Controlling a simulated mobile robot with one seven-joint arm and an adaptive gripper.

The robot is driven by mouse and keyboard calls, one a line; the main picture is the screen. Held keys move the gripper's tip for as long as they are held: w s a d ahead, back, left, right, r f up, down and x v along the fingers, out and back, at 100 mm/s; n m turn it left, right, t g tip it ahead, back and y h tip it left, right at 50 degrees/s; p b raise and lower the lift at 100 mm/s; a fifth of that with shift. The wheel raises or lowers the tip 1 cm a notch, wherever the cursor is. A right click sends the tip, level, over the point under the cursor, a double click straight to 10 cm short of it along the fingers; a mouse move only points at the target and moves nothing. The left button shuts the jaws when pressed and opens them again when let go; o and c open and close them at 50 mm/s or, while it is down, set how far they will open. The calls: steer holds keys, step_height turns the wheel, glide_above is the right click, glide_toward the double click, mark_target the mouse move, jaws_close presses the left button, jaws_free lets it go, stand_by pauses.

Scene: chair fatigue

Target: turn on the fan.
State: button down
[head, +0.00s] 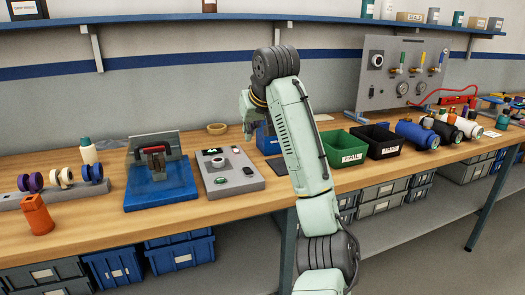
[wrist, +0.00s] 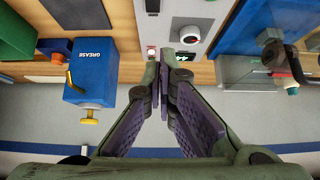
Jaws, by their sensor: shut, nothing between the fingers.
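No fan can be made out in either view. A grey control box (head: 232,176) lies on the workbench in the head view, with a small green display (head: 212,151), a round knob (head: 218,162), a green button (head: 220,181) and a dark switch (head: 248,171). It also shows at the top of the wrist view (wrist: 207,12), with a small red-and-white part (wrist: 151,51) near the fingers. My gripper (wrist: 168,70) is shut and empty, its tips close to the box's edge in that picture. Contact cannot be told.
A blue-based fixture (head: 160,190) stands left of the box. A blue grease container (wrist: 88,72) is beside the gripper in the wrist view. Green (head: 345,147) and black (head: 378,142) bins stand to the right of my arm. A shelf (head: 180,18) runs above.

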steer(key=shift+s+d+r, duration=0.1)
steer(key=shift+s+d, duration=0.05)
steer(key=shift+d, duration=0.75)
steer(key=p, duration=0.3)
glide_above(248, 168)
steer(key=s+d, duration=0.1)
steer(key=s, duration=0.2)
step_height(248, 168, down, 7)
steer(key=shift+f, duration=0.1)
step_height(248, 168, down, 4)
steer(key=shift+w+r+p, duration=0.1)
steer(key=shift+r+p, duration=0.1)
steer(key=shift+p, duration=0.4)
steer(key=shift+f, duration=0.6)
